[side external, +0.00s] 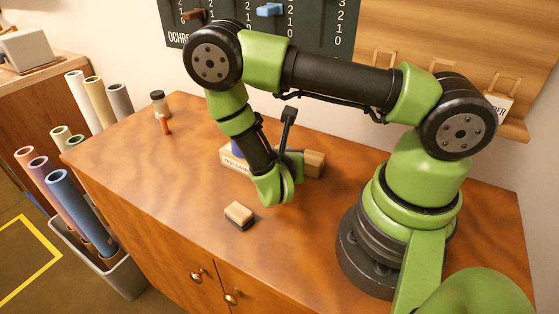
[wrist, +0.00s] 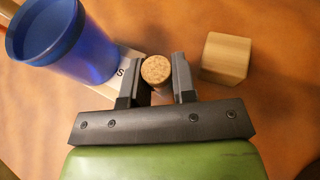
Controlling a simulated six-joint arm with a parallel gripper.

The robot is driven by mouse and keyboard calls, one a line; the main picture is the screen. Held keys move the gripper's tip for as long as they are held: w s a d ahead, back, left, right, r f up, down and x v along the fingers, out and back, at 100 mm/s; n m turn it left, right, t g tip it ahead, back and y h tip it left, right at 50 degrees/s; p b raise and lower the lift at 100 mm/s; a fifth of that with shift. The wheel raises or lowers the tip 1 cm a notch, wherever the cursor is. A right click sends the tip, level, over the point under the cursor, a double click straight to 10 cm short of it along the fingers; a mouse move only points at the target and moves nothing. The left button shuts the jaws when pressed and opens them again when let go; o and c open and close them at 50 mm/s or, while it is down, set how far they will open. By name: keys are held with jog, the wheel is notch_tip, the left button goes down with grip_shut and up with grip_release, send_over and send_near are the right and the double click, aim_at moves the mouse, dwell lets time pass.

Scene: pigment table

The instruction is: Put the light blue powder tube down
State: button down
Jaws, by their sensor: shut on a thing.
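In the wrist view my gripper (wrist: 158,88) is shut on a powder tube with a round cork top (wrist: 156,70). The two dark fingers stand on either side of the cork. The tube's body and its colour are hidden below the cork, so I cannot tell its height above the table.
A wooden block (wrist: 226,58) is at the right. A brush-like block (side external: 240,212), a small jar (side external: 159,103) and a reddish tube (side external: 164,125) are on the table (side external: 150,170). The left front is clear.

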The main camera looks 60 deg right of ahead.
jog(key=shift+r, duration=0.1)
notch_tip(320, 180, up, 21)
jog(key=w+a+n+t+y, duration=0.2)
jog(key=w+n+t+y, duration=0.3)
jog(key=w, duration=2)
jog(key=shift+h, duration=0.5)
notch_tip(320, 180, down, 21)
jog(key=shift+s, duration=0.15)
jog(key=c, duration=0.9)
grip_release()
